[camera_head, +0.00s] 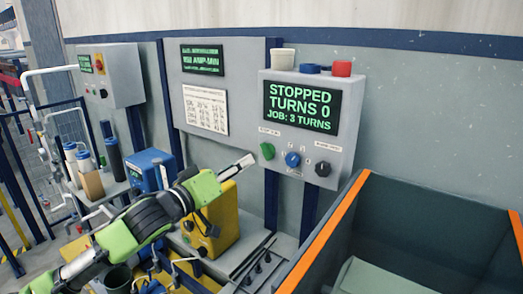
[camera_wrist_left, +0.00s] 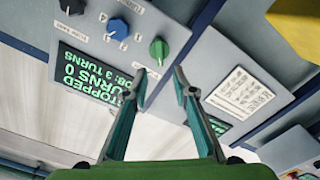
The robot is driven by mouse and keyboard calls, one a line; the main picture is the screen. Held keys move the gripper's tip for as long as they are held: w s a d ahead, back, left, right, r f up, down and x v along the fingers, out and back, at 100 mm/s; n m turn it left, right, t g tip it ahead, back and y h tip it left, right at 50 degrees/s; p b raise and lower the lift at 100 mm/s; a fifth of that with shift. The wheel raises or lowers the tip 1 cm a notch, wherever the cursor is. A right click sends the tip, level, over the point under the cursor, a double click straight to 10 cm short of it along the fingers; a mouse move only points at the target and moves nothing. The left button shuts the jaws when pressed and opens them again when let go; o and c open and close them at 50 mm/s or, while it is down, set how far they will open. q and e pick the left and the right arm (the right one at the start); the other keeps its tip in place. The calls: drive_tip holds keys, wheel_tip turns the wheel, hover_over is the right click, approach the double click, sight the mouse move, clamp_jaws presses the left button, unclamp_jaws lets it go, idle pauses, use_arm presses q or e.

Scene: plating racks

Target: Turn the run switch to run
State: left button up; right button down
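The grey control box (camera_head: 308,125) on the wall has a display (camera_head: 301,107) reading STOPPED, TURNS 0, JOB: 3 TURNS. Below it are a green knob (camera_head: 267,151), a blue knob (camera_head: 292,159) and a black knob (camera_head: 322,169). Their small labels are too blurred to tell for certain which is the run switch. My left gripper (camera_head: 247,162) is just left of the green knob in the head view. In the left wrist view, its fingers (camera_wrist_left: 160,72) are open and empty, with the green knob (camera_wrist_left: 159,50) just beyond the tips, apart from them. My right gripper is not in view.
A white cup (camera_head: 283,60), a blue cap (camera_head: 310,69) and a red cap (camera_head: 342,68) sit on top of the box. A dark bin with an orange rim (camera_head: 325,232) stands below right. A yellow box (camera_head: 222,225) is beneath my left arm.

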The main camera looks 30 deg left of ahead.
sight(262, 152)
use_arm(q)
drive_tip(key=w+p, duration=0.1)
drive_tip(key=w, duration=0.1)
drive_tip(key=w+p, duration=0.1)
drive_tip(key=w, duration=0.2)
drive_tip(key=w+d+p, duration=0.1)
drive_tip(key=w, duration=0.1)
drive_tip(key=shift+w+r, duration=0.15)
drive_tip(key=shift+w, duration=0.2)
drive_tip(key=shift+w+d, duration=0.2)
drive_tip(key=shift+w, duration=0.6)
clamp_jaws()
